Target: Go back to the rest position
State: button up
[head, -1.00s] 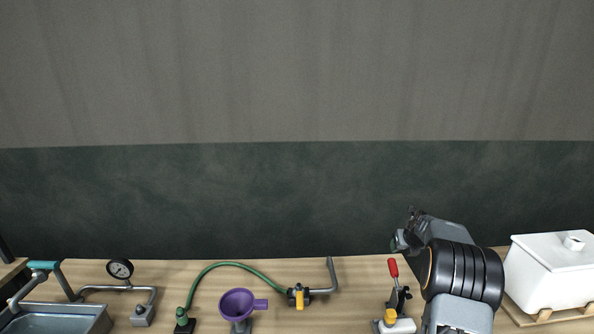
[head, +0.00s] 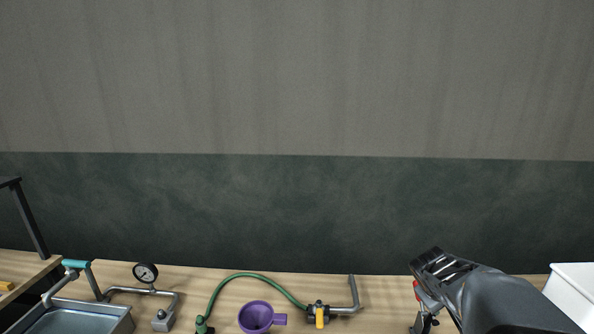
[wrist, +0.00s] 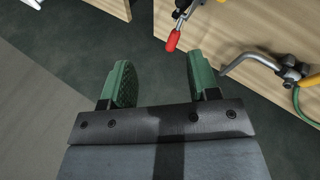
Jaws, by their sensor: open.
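My gripper (wrist: 160,85) shows in the wrist view with its two green pads wide apart and nothing between them. It is above dark floor beside the bench edge. In the head view my arm is at the lower right, and its gripper end cannot be made out clearly. A red-handled clamp (wrist: 173,38) is just beyond the pads in the wrist view, apart from them. In the head view my arm partly covers this clamp (head: 417,291).
A white box (head: 575,292) stands at the right. Open floor (wrist: 150,65) lies beside the bench.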

jog(key=s+a+r+m+y, duration=0.1)
jog(key=s+a+r+y, duration=0.1)
jog(key=s+a, duration=0.5)
jog(key=s+a+r+m+t+y, duration=0.1)
jog(key=s+a+r+m+y, duration=0.1)
jog(key=s+a, duration=0.5)
jog(key=a+y, duration=0.1)
jog(key=a, duration=0.3)
jog(key=shift+s+a+y, duration=0.25)
jog(key=shift+s+y, duration=0.05)
jog(key=shift+y, duration=0.1)
jog(key=shift+c, duration=0.5)
